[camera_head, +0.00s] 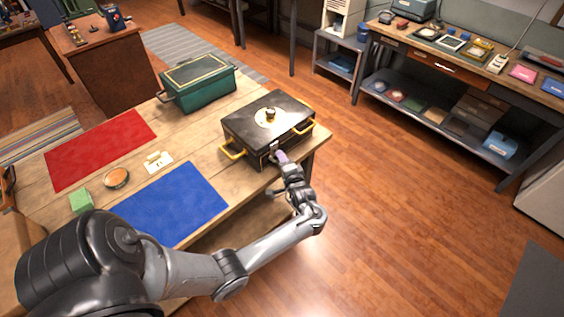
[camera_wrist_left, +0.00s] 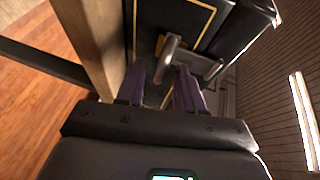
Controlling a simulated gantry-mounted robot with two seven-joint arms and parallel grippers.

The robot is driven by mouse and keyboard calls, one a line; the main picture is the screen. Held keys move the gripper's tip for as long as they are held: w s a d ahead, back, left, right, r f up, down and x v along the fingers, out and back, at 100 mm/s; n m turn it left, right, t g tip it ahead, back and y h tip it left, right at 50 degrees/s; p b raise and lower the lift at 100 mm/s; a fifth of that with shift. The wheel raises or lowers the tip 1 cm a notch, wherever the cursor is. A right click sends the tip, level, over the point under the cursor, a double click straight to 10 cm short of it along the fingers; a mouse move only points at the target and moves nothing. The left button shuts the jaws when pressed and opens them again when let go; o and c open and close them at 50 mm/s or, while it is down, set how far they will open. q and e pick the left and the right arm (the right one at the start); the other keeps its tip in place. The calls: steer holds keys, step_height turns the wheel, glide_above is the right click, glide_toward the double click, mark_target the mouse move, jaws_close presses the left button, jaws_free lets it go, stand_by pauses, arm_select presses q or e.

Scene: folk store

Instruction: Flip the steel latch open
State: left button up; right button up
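A black box (camera_head: 252,128) with a gold-trimmed lid, a round knob and yellow handles stands on the wooden table's right end. A small steel latch (camera_head: 273,145) is on its front face; in the left wrist view the latch's steel lever (camera_wrist_left: 169,52) stands out from the box front. My left gripper (camera_head: 282,157) is at the box front, just by the latch. In the left wrist view its purple fingers (camera_wrist_left: 160,76) are apart, with the lever's lower end in the gap between them. I cannot tell whether either finger touches it. My right gripper is not in view.
The table (camera_head: 205,160) also carries a red mat (camera_head: 98,150), a blue mat (camera_head: 172,203), a round tin (camera_head: 116,178) and a green block (camera_head: 81,200). Open floor lies to the right.

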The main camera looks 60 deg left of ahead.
arm_select(q)
steer(key=shift+c, duration=0.2)
jaws_close()
stand_by(0.3)
